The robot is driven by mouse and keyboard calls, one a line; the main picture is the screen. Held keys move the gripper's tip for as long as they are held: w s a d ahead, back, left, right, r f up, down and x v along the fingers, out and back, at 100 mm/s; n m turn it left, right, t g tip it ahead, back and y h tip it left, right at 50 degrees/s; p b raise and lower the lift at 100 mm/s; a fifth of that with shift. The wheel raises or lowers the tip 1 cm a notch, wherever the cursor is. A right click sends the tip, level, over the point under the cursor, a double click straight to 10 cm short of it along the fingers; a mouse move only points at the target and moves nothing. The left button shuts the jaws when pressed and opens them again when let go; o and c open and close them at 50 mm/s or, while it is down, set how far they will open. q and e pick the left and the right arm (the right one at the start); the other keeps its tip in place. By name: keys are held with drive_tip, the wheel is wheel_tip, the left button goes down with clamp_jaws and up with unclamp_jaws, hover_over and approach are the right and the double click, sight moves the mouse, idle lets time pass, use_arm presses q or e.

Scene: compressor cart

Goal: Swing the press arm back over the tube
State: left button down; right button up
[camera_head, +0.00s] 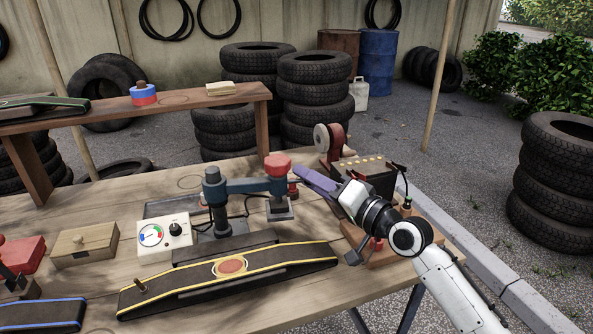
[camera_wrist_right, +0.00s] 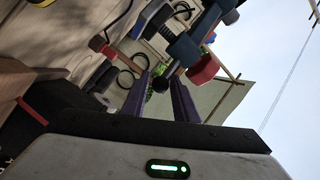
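The press arm (camera_head: 245,186) is a blue bar reaching right from a dark post, with a red head (camera_head: 277,165) at its end, beside the tube rather than over it. The tube (camera_head: 300,258) is a flat black strip with yellow edges and a round red patch (camera_head: 231,266), lying in front of the press. My right gripper (camera_head: 301,174) is just right of the red head. In the right wrist view its purple fingers (camera_wrist_right: 161,78) are apart, with a dark ball-ended handle between or just beyond them; contact is unclear. My left gripper is out of view.
A dial box (camera_head: 164,236) stands left of the post. A wooden box (camera_head: 86,245) and a blue-edged strip (camera_head: 40,316) lie further left.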

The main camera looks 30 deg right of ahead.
drive_tip(key=shift+w+a, duration=0.2)
drive_tip(key=shift+w, duration=0.8)
drive_tip(key=shift+w+a, duration=0.2)
drive_tip(key=shift+w, duration=0.8)
clamp_jaws()
